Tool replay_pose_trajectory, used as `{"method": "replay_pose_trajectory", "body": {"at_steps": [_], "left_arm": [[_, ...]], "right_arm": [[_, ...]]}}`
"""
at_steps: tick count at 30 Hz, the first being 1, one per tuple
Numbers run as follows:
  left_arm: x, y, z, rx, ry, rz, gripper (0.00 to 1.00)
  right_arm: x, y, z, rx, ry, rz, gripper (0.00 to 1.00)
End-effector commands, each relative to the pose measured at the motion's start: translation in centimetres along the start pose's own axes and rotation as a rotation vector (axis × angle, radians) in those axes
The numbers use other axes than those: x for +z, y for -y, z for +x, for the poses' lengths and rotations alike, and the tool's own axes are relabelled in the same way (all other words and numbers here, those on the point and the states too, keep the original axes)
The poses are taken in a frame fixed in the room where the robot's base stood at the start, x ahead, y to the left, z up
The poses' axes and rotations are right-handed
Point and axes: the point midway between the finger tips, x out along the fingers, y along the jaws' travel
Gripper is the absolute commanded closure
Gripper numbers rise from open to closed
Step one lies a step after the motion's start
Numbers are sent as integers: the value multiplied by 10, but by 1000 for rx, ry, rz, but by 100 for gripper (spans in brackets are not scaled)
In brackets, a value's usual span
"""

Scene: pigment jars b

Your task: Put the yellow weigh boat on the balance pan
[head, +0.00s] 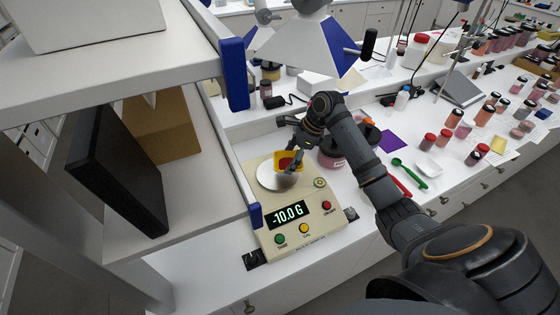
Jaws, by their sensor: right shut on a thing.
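The yellow weigh boat (279,155), with dark red content in it, is in the jaws of my right gripper (290,160). The boat shows over the far part of the round silver balance pan (272,181); I cannot tell whether it touches the pan. The cream balance (262,211) stands on the white bench and its display (287,214) reads -10.0 G. The right gripper's fingers hide part of the boat and the pan's right side. My left gripper is not in view.
A shelf unit with a blue-edged post (234,75) stands close left of the balance. A dark-lidded jar (331,157) is just right of the gripper. A white weigh boat (429,165), a green scoop (408,172) and several jars lie further right.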

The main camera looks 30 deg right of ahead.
Motion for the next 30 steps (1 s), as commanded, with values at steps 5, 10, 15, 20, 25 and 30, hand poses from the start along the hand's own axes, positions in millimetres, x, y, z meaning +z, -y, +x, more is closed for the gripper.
{"method": "replay_pose_trajectory", "body": {"at_steps": [5, 10, 15, 20, 25, 30], "left_arm": [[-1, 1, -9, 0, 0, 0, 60], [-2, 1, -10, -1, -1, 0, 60], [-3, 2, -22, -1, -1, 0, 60], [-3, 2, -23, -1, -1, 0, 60], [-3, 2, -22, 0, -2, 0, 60], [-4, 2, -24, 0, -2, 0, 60]], "right_arm": [[28, 0, 11, 0, 2, -1, 38], [30, 0, 15, 0, -2, 0, 38], [19, -1, 36, 3, -3, 2, 38], [15, 0, 46, 0, -2, -1, 38], [15, 0, 46, -1, -2, -1, 38], [14, 0, 48, -1, -1, -1, 9]]}}
